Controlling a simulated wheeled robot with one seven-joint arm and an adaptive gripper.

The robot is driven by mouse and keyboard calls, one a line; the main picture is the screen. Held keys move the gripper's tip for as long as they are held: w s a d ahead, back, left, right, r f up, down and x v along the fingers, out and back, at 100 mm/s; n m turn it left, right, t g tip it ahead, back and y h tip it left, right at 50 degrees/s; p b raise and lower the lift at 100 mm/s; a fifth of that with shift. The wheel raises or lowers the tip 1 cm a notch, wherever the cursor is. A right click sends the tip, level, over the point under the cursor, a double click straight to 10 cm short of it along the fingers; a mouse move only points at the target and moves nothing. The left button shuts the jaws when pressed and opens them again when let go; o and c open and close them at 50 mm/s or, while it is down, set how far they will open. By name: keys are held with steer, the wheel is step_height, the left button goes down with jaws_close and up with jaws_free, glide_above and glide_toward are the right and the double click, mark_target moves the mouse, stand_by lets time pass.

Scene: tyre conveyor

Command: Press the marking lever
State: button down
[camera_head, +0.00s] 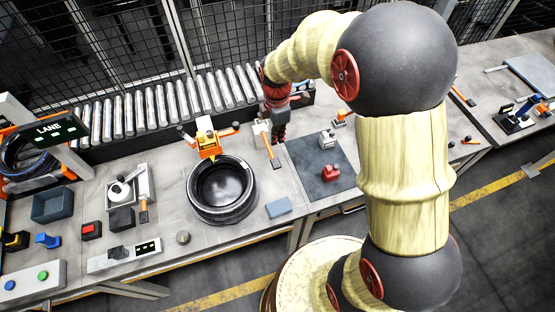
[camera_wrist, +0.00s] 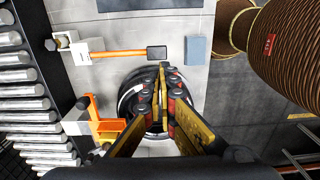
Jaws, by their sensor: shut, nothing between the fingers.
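A black tyre (camera_head: 222,212) lies flat on the grey workbench; it also shows in the wrist view (camera_wrist: 127,98), partly hidden behind my gripper. An orange marking stand (camera_head: 208,143) with side handles is at the tyre's rear edge; it also shows in the wrist view (camera_wrist: 108,124). To its right is an orange-armed lever (camera_head: 269,148) on a pale mount; in the wrist view this lever (camera_wrist: 118,54) ends in a dark pad. I cannot tell which is the marking lever. My gripper (camera_wrist: 163,68) is shut and empty, beside the orange-armed lever in the head view (camera_head: 279,138).
A roller conveyor (camera_head: 160,106) runs along the back. A blue block (camera_head: 278,207) lies right of the tyre, and a dark mat (camera_head: 318,178) holds a red part (camera_head: 331,174). Boxes and a button panel (camera_head: 30,280) fill the left side.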

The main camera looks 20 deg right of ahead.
mark_target(277, 164)
steer(key=shift+f, duration=0.15)
step_height(277, 164, down, 14)
steer(key=shift+r, duration=0.1)
stand_by(0.6)
